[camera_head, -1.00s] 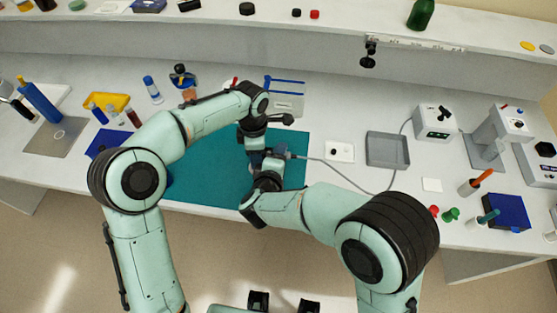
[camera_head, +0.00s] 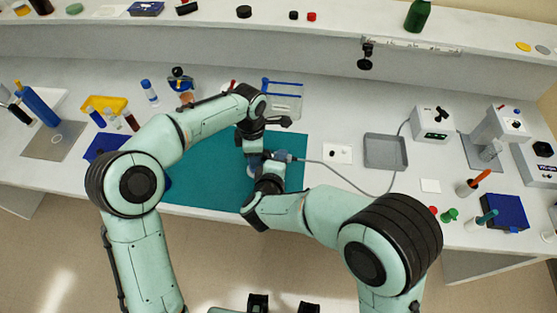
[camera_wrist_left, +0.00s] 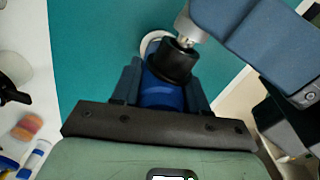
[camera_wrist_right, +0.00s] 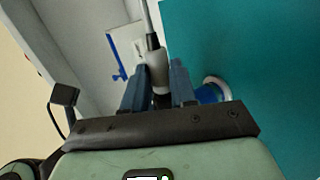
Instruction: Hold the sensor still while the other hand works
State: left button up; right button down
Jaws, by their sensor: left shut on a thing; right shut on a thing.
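My left gripper (camera_wrist_left: 160,90) is shut on the blue sensor (camera_wrist_left: 162,94), which has a black collar and a metal tip. The sensor is held over the teal mat (camera_head: 210,178). My right gripper (camera_wrist_right: 158,85) is shut on a grey cable plug (camera_wrist_right: 156,66), with its cable running away from the fingers. In the left wrist view the right gripper's blue finger (camera_wrist_left: 250,40) is close to the sensor's metal tip. Whether plug and tip touch is hidden. In the head view both grippers are close together over the mat's right part, and the arms mostly cover the sensor.
The cable (camera_head: 345,176) runs right across the bench to a white box (camera_head: 432,122). A grey tray (camera_head: 386,152) and a white card with a black dot (camera_head: 337,154) lie right of the mat. A white ring (camera_wrist_right: 214,84) shows on the mat. Bottles and a yellow rack (camera_head: 108,104) stand left.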

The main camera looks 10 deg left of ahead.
jog(key=shift+d, duration=1.2)
dwell(0.3)
jog(key=shift+d, duration=2.45)
jog(key=shift+r, duration=0.1)
notch_tip(320, 180, up, 7)
pick_arm(q)
jog(key=o, duration=1.7)
jog(key=shift+r, duration=0.1)
